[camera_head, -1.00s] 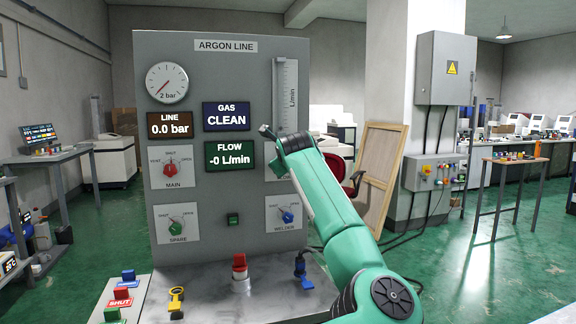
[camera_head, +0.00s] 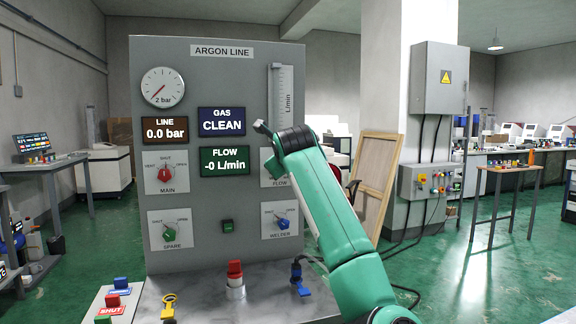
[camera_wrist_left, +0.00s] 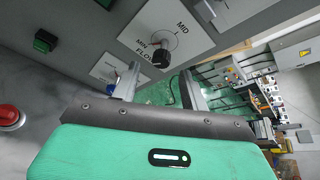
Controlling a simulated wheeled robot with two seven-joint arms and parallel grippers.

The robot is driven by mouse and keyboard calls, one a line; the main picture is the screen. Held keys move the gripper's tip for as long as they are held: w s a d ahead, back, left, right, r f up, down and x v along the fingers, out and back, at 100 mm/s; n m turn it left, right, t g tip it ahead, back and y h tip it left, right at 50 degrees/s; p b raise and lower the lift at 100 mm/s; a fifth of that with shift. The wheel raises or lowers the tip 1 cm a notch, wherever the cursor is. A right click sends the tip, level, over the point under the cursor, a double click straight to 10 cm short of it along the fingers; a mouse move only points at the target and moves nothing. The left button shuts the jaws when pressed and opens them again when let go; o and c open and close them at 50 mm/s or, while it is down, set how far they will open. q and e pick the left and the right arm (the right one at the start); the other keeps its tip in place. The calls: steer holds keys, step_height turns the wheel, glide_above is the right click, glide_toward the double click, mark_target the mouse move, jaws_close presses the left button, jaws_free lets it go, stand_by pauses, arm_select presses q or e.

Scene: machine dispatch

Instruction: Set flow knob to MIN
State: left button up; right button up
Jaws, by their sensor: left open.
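The flow knob (camera_wrist_left: 160,55) is dark and stands out from a white plate (camera_wrist_left: 140,42) marked MIN, MID and FLOW in the left wrist view. I cannot tell where its pointer is set. My left gripper (camera_wrist_left: 158,82) is open, its two fingers apart, with the knob between and beyond the fingertips; I see no contact. In the head view my teal arm covers the knob, and only part of the FLOW plate (camera_head: 280,182) shows. The flow display (camera_head: 224,162) reads -0 L/min. My right gripper is not in view.
The welder knob (camera_head: 283,224) sits below the flow plate. A green button (camera_head: 228,226) is to its left. A red button (camera_head: 235,273) and a blue-handled fitting (camera_head: 298,278) stand on the metal ledge. A grey switch box (camera_head: 430,181) is at right.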

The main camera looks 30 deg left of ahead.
arm_select(q)
steer(key=v, duration=0.7)
steer(key=shift+b, duration=0.4)
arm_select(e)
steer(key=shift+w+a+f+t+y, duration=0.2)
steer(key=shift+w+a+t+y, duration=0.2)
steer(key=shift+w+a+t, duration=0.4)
arm_select(q)
steer(key=shift+w, duration=0.1)
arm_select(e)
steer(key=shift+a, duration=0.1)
